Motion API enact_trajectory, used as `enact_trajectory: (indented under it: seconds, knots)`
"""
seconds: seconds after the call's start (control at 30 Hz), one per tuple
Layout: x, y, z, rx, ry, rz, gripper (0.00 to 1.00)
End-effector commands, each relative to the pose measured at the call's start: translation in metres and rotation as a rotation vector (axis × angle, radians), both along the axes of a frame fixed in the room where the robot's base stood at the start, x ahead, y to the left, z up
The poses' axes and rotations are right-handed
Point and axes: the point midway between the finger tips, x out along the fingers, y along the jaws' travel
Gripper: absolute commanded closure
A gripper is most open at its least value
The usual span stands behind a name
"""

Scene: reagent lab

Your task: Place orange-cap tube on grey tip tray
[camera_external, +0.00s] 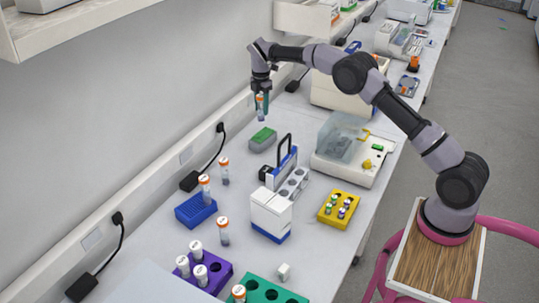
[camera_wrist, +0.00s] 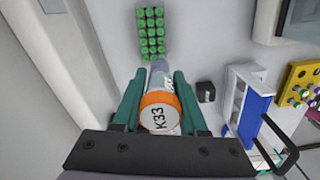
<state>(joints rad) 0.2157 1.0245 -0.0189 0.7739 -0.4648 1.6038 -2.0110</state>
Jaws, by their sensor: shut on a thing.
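My gripper (camera_external: 262,102) is shut on an orange-cap tube (camera_external: 260,113) and holds it upright in the air. In the wrist view the orange cap, marked K33 (camera_wrist: 158,112), sits between the green fingers. The grey tip tray with a green top (camera_external: 262,140) stands on the bench below the tube in the external view. In the wrist view its green tips (camera_wrist: 151,32) show beyond the tube's far end. The tube is apart from the tray in the external view.
A blue rack (camera_external: 196,210) and more orange-cap tubes (camera_external: 224,171) stand to the left. A blue and white stand (camera_external: 287,167) and a balance-like instrument (camera_external: 342,150) are to the right of the tray. A yellow rack (camera_external: 339,208) is nearer the front edge. The wall is close behind.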

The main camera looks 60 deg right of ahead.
Motion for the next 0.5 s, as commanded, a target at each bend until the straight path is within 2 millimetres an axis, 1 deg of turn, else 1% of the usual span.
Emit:
enact_trajectory:
  seconds: [0.03,0.1,0.17,0.27,0.4,0.5]
  knots:
    - [0.005,-0.001,0.001,-0.001,-0.003,0.002,1.00]
    - [0.009,0.000,0.004,0.001,-0.004,0.002,1.00]
    - [0.011,0.000,0.002,0.002,-0.004,0.003,1.00]
    - [0.011,0.000,-0.011,0.004,-0.001,0.004,1.00]
    - [0.011,0.000,-0.038,0.004,-0.001,0.004,1.00]
    - [0.011,-0.001,-0.051,0.003,-0.003,0.005,1.00]
